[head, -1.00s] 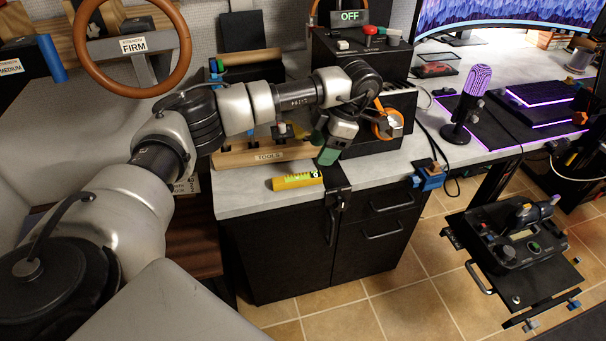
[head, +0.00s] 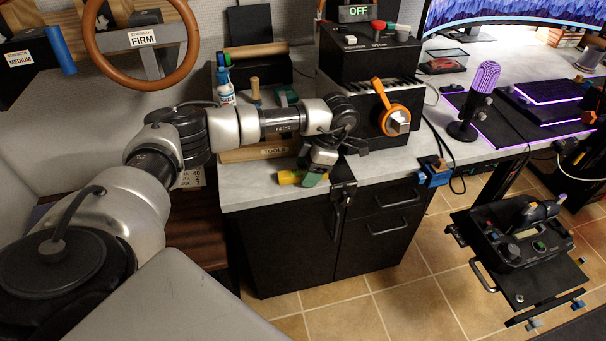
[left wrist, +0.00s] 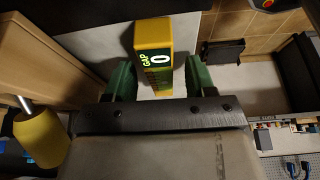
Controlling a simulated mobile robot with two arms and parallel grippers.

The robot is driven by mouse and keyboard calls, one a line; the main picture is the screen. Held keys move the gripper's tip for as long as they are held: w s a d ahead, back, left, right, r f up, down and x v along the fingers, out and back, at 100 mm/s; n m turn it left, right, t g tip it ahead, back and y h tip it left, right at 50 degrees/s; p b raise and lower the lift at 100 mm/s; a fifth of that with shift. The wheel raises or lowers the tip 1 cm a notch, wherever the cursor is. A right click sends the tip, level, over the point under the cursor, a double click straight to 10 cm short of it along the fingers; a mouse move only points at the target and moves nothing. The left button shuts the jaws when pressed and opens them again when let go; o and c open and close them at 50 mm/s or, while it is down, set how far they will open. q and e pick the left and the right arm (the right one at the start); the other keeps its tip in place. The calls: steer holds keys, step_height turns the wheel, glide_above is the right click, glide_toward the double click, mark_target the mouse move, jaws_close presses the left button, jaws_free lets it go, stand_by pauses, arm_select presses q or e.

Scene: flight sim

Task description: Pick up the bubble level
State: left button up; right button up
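The bubble level is a yellow block (head: 287,178) lying near the front edge of the grey counter. It is partly hidden behind my left gripper (head: 316,178) in the head view. In the left wrist view, the yellow level (left wrist: 165,32) with a lit "GAP 0" readout stands between the two green fingers of my left gripper (left wrist: 160,80). The fingers are apart, with a gap showing on the right side of the level; contact on the left side is hard to tell. My right gripper is in neither view.
A wooden tool rack (head: 262,153) stands just behind the level on the counter (head: 255,190). A dark box with an orange ring and knob (head: 398,120) is to the right. A blue clamp (head: 434,176) sits at the counter edge.

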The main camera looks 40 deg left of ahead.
arm_select(q)
steer(key=c, duration=0.9)
steer(key=shift+r, duration=0.1)
